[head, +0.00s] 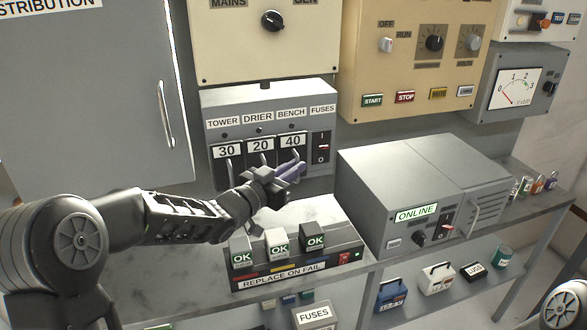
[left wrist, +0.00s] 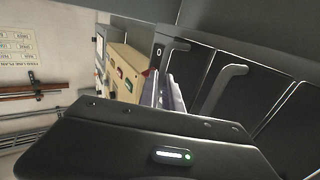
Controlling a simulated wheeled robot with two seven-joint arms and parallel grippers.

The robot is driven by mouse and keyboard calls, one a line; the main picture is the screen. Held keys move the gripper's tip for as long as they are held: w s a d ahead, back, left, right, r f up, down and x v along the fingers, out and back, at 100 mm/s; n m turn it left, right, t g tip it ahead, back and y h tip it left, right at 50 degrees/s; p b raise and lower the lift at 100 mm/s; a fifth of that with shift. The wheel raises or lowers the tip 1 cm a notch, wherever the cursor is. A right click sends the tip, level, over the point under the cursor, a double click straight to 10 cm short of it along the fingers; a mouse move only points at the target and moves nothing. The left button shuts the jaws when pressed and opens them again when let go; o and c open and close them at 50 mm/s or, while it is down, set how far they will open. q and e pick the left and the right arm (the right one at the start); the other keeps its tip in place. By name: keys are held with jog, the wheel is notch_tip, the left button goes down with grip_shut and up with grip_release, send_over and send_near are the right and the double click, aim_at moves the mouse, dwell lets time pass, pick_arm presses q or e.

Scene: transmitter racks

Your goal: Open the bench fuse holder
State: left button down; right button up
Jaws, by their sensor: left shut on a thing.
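The grey fuse box (head: 325,105) hangs on the wall with three dark holders labelled TOWER, DRIER and BENCH, rated 30, 20 and 40. The bench fuse holder (head: 291,142) is the rightmost, beside the red switch. My left gripper (head: 292,169) is in front of it, shut on its handle. In the left wrist view my fingers (left wrist: 171,93) meet the bench handle (left wrist: 170,47), and they partly hide it. The other two holders with bent handles (left wrist: 229,72) stand alongside. How far the bench holder is tilted I cannot tell. My right gripper is out of view.
Below stands a tester (head: 296,270) marked REPLACE ON FAIL, with several OK-labelled blocks. A grey ONLINE unit (head: 410,185) stands to the right on the bench. A grey cabinet (head: 90,90) with a handle is at left. Control panels (head: 410,60) hang above.

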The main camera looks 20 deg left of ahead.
pick_arm(q)
jog(key=s+d+b, duration=0.4)
jog(key=s, duration=0.3)
jog(key=shift+d+b, duration=0.25)
jog(key=shift+b, duration=0.05)
jog(key=c, duration=1.5)
grip_release()
jog(key=shift+c, duration=0.2)
jog(key=shift+s, duration=0.15)
